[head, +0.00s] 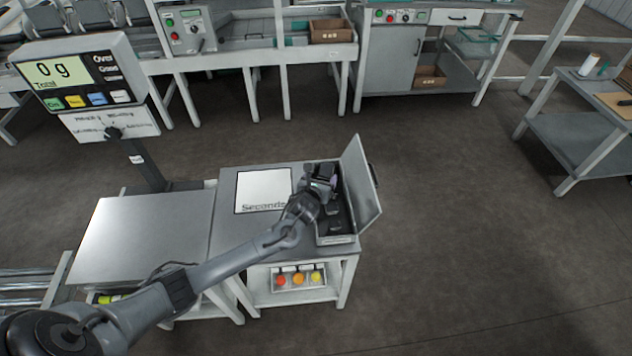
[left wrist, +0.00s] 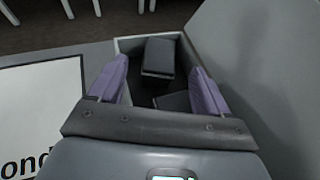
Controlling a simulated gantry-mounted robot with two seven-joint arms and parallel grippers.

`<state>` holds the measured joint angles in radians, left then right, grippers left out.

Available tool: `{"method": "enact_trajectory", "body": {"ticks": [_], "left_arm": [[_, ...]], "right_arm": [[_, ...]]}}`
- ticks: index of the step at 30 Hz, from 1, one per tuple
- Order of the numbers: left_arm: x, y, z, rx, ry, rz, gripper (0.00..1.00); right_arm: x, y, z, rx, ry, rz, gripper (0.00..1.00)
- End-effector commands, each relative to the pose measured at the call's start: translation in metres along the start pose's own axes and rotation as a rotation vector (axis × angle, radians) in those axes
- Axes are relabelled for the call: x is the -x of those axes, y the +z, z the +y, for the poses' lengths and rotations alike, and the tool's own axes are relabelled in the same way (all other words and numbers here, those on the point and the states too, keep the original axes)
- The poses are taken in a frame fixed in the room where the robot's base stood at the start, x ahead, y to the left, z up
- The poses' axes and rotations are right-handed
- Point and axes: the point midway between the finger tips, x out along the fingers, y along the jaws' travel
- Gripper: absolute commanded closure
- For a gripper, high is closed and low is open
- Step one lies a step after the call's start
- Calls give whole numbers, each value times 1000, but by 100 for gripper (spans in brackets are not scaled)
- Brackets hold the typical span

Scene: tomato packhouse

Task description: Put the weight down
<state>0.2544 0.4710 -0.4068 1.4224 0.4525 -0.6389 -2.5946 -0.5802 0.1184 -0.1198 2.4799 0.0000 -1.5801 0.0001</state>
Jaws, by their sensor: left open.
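Dark grey block-shaped weights lie in an open box (head: 336,240) on the small grey table. One weight (left wrist: 158,57) shows at the far end of the box in the left wrist view. Another dark weight (left wrist: 176,101) shows lower, between the fingers and partly hidden by the gripper. My left gripper (head: 322,182) is over the box. Its two purple-padded fingers (left wrist: 158,85) are apart, with nothing held between them. I cannot tell how high the fingertips are above the weights. My right gripper is not in view.
The box's raised lid (head: 361,187) stands on the right. A white "Seconds" mat (head: 263,180) lies left of the box. The bare scale platform (head: 140,240) is further left; its display (head: 62,72) reads 0 g.

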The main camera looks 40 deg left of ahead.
Motion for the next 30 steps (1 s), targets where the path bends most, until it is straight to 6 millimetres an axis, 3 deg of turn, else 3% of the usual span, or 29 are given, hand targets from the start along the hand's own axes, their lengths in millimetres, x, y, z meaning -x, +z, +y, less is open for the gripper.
{"method": "enact_trajectory", "body": {"ticks": [6, 12, 30], "left_arm": [[40, 4, 0, 1, -2, -3, 22], [60, 4, 0, 2, -1, -6, 22], [65, 4, 0, 4, 0, -7, 22]], "right_arm": [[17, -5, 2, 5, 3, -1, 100], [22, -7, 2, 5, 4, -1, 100], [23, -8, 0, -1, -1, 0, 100]]}}
